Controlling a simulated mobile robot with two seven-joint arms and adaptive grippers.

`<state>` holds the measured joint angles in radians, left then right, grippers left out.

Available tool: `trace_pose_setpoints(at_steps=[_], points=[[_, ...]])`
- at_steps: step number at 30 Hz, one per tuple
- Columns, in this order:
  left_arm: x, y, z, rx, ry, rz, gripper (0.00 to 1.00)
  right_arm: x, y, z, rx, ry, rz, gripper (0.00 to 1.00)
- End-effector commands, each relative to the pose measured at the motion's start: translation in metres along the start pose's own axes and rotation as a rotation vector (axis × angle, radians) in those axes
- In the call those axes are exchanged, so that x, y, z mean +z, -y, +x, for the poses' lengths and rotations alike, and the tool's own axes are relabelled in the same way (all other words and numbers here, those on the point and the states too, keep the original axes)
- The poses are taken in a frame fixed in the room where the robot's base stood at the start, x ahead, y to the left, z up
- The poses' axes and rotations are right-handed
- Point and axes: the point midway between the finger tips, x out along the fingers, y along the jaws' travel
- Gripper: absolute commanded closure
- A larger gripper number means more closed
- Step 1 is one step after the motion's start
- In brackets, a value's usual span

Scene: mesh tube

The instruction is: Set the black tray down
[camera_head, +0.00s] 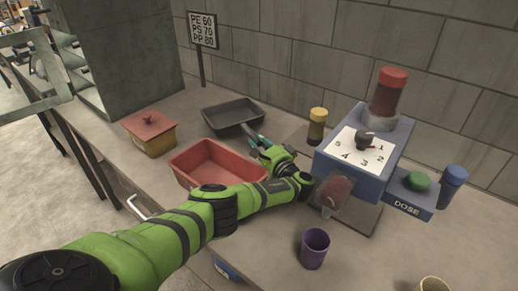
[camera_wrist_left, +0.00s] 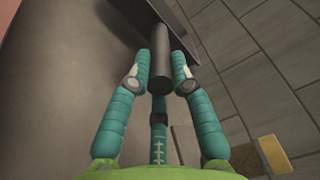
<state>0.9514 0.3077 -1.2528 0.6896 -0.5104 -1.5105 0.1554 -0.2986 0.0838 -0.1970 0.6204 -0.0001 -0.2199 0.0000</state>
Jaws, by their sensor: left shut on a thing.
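The black tray (camera_head: 236,127) is at the back of the worktop, behind the red tray. My left gripper (camera_head: 258,143) reaches it from the front right. In the left wrist view, the teal fingers (camera_wrist_left: 161,66) are shut on the tray's dark round handle (camera_wrist_left: 160,45), one finger on either side. The dark edge of the black tray (camera_wrist_left: 182,22) shows beyond the handle. The tray looks about level. I cannot tell whether its underside touches the worktop. My right gripper is not in view.
A red tray (camera_head: 188,178) stands close in front, beside my left arm. A yellow box with a red lid (camera_head: 150,135) is to the left. A yellow-and-dark jar (camera_head: 317,126) and blue dosing machine (camera_head: 352,175) are right. A purple cup (camera_head: 314,249) stands near the front.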

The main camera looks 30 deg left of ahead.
Motion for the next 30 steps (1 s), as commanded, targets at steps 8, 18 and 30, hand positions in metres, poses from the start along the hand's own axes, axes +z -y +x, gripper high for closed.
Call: trace_pose_setpoints(at_steps=[8, 18, 30], points=[[-0.003, -0.014, 0.0, -0.002, 0.0, -0.002, 1.0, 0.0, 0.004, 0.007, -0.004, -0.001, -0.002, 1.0], [-0.005, -0.022, 0.0, -0.001, 0.001, -0.001, 1.0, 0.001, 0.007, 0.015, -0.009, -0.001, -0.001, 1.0], [-0.006, -0.027, -0.001, 0.001, -0.001, -0.001, 0.54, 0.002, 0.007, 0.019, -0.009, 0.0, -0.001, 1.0]])
